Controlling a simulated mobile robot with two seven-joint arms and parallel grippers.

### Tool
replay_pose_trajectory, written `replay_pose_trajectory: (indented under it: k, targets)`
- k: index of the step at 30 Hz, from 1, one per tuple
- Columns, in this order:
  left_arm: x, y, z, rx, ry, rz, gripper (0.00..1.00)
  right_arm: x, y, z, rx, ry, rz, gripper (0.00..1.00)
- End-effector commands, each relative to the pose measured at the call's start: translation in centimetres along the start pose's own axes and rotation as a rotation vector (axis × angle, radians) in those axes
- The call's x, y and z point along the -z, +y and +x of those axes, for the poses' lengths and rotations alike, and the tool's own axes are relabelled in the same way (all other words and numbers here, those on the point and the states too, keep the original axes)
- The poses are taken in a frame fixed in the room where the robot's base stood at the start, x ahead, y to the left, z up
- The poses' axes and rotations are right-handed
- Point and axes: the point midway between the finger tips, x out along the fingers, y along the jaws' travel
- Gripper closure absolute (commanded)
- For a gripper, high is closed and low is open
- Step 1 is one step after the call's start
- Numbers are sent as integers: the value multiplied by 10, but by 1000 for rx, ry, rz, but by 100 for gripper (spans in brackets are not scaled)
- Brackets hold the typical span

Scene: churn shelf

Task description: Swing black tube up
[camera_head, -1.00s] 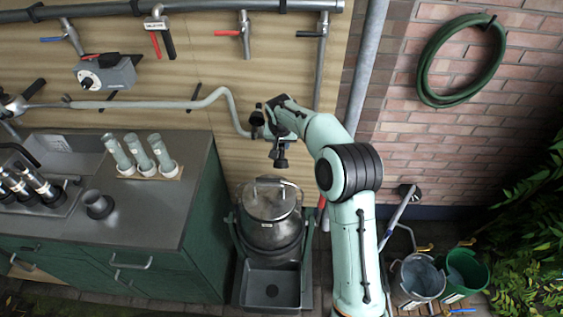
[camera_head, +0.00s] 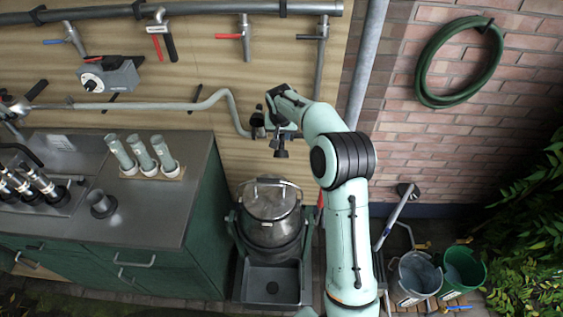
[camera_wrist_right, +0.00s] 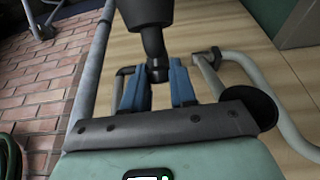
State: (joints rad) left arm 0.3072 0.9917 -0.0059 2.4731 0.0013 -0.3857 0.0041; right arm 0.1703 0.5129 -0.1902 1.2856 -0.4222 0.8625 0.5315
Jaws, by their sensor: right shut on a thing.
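The black tube (camera_head: 281,149) is at the bent end of a grey wall pipe (camera_head: 226,97), above the metal churn (camera_head: 270,205). In the right wrist view the black tube (camera_wrist_right: 152,38) has a wide dark end towards the camera and a narrower neck. My right gripper (camera_head: 273,122) is at the tube in the head view. In the wrist view its blue fingers (camera_wrist_right: 157,82) stand on both sides of the neck, shut on it. The exact contact is partly hidden. My left gripper is out of view.
A counter (camera_head: 145,220) with white-green cylinders (camera_head: 140,152) stands left of the churn. A grey basin (camera_head: 272,286) is in front of it. Valves hang from the upper pipe (camera_head: 200,10). Buckets (camera_head: 463,270) stand at lower right, and a green hose (camera_head: 430,65) hangs on the brick wall.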

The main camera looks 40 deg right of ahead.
Motion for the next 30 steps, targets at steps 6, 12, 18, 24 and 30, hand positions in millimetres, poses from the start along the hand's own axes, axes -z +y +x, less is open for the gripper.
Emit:
replay_pose_trajectory:
  k: [6,12,18,24,30]
  targets:
    - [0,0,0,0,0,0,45,11,0,-2,-3,-2,0,90]
    - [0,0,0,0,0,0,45,24,1,-7,-4,-2,1,91]
    - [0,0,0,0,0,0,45,30,1,-9,-3,-4,0,91]
    - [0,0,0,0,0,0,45,30,1,-9,-3,-4,0,91]
    - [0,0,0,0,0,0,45,35,1,-9,-3,-3,1,90]
